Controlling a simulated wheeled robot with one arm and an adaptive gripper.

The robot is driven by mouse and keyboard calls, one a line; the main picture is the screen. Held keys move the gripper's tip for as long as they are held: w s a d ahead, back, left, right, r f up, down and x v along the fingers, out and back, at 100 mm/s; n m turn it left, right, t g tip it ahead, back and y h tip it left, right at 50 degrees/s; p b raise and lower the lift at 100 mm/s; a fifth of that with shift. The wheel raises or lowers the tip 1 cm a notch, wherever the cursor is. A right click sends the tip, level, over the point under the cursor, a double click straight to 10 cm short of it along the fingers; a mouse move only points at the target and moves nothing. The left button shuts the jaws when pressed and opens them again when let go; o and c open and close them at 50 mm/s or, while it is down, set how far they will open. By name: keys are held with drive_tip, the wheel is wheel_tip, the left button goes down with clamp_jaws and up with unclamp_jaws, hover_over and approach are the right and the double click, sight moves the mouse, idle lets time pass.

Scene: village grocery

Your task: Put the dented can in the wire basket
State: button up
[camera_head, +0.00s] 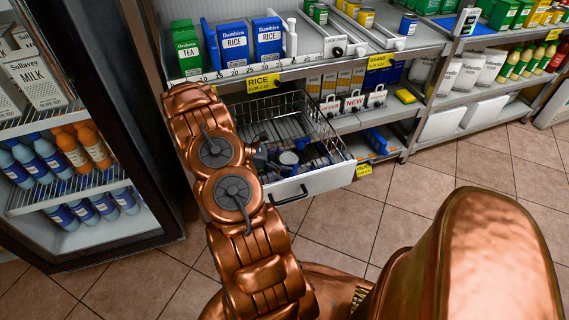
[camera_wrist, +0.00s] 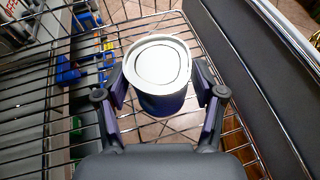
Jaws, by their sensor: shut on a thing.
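The can is blue with a pale round lid; its lid (camera_wrist: 157,62) faces the camera in the wrist view, and it also shows small in the head view (camera_head: 288,158). I cannot make out a dent from here. My gripper (camera_wrist: 161,84) is shut on the can, with one finger on each side. The wire basket (camera_head: 329,179) is a pulled-out drawer with a white front and a dark handle. The can is within the basket's outline, with wires (camera_wrist: 232,128) around and below it. I cannot tell whether it touches the basket floor.
Shelves above the basket hold rice boxes (camera_head: 235,44) and a green tea box (camera_head: 186,47). Price-card holders (camera_head: 354,101) stand on the shelf right of the basket. A fridge with milk and bottles (camera_head: 76,150) is at the left. The tiled floor at the right is clear.

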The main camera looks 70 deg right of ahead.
drive_tip(key=shift+f, duration=0.65)
drive_tip(key=o, duration=1.3)
drive_tip(key=shift+f, duration=0.1)
drive_tip(key=shift+o, duration=0.2)
drive_tip(key=v, duration=1.2)
drive_tip(key=shift+r, duration=0.3)
